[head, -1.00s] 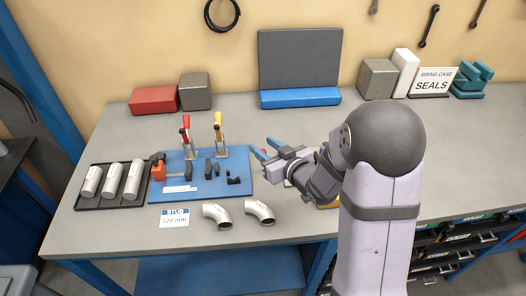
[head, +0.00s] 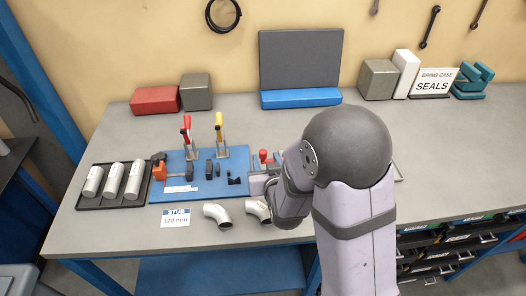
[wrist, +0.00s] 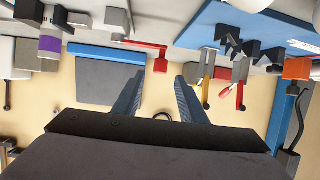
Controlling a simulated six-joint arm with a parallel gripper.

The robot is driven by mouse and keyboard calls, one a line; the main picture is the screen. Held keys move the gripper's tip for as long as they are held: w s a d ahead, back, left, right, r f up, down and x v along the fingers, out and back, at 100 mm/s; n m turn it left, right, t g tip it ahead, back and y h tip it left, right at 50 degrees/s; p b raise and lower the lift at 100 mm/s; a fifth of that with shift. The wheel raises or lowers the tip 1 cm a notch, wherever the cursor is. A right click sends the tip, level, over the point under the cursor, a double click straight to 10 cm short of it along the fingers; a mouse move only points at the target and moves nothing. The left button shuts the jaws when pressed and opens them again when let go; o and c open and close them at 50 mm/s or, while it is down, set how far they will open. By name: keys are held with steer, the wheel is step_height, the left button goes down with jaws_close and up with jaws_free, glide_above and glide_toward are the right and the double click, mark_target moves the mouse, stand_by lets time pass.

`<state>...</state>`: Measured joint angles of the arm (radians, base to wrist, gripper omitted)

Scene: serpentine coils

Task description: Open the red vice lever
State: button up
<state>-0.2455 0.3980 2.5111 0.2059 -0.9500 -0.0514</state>
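A red lever (wrist: 160,62) with a bent end is attached to a grey block (wrist: 117,20) in the wrist view. A small red part beside my arm in the head view (head: 263,156) appears to be the same lever. My gripper (wrist: 158,80) is open and empty, its two blue-grey fingers apart. The lever's bent end shows between and beyond the fingertips; I cannot tell the distance. In the head view my forearm hides the fingers and most of the vice. Another upright red handle (head: 186,124) stands on the blue board (head: 160,168).
A yellow handle (head: 219,122) stands beside the upright red one. Two pipe elbows (head: 218,216) lie in front of the board. A black tray (head: 98,204) of white tubes is at left. A blue bar with a grey panel (head: 300,58) stands behind.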

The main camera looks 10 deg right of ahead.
mark_target(263, 153)
steer(key=shift+p+x, duration=0.95)
steer(key=shift+x, duration=2.3)
jaws_close()
